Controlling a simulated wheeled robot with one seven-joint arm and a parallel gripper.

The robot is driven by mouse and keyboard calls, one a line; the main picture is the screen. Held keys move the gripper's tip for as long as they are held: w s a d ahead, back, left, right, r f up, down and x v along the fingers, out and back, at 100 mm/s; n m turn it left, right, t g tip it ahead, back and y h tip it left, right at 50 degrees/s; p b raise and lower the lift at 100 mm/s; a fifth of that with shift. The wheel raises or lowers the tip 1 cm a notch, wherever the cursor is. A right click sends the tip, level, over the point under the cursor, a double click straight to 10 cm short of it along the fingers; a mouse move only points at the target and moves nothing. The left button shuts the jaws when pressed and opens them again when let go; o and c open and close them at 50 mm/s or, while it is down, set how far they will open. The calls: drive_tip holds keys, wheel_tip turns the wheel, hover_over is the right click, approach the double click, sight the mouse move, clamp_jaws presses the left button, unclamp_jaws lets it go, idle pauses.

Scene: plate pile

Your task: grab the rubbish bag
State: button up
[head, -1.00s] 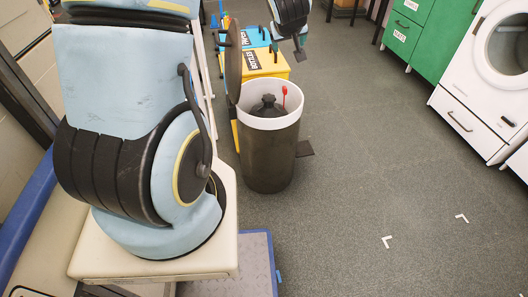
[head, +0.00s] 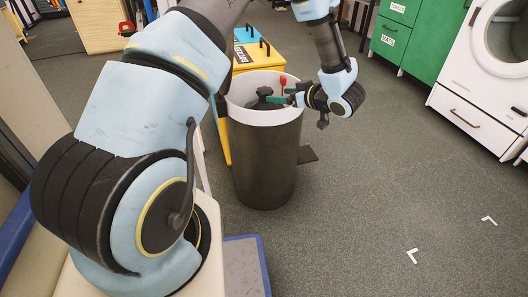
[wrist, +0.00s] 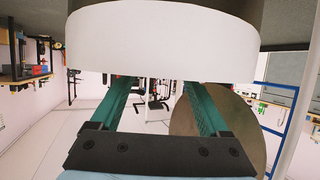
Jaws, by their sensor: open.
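The rubbish bag (head: 264,94) is black with a knotted top and sits inside a dark round bin (head: 264,160) with a white rim. A small red piece (head: 283,79) stands up beside the bag's knot. My gripper (head: 274,99) is open and roughly level, its green fingers reaching over the right side of the rim close to the knot. I cannot tell whether they touch the bag. In the wrist view the two fingers (wrist: 159,82) are spread apart, and the white rim (wrist: 165,45) fills the top. The bag is not visible there.
The bin's round lid (wrist: 215,125) shows at the right of the wrist view. A yellow bin (head: 258,53) and a blue one stand behind. Green cabinets (head: 400,30) and a white washing machine (head: 480,75) are at right. The floor (head: 370,190) between is clear.

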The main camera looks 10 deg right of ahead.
sight(268, 94)
drive_tip(key=b+x, duration=0.2)
drive_tip(key=x, duration=0.5)
drive_tip(key=shift+w+a+f, duration=0.1)
drive_tip(key=shift+w, duration=0.05)
clamp_jaws()
idle(0.4)
idle(0.8)
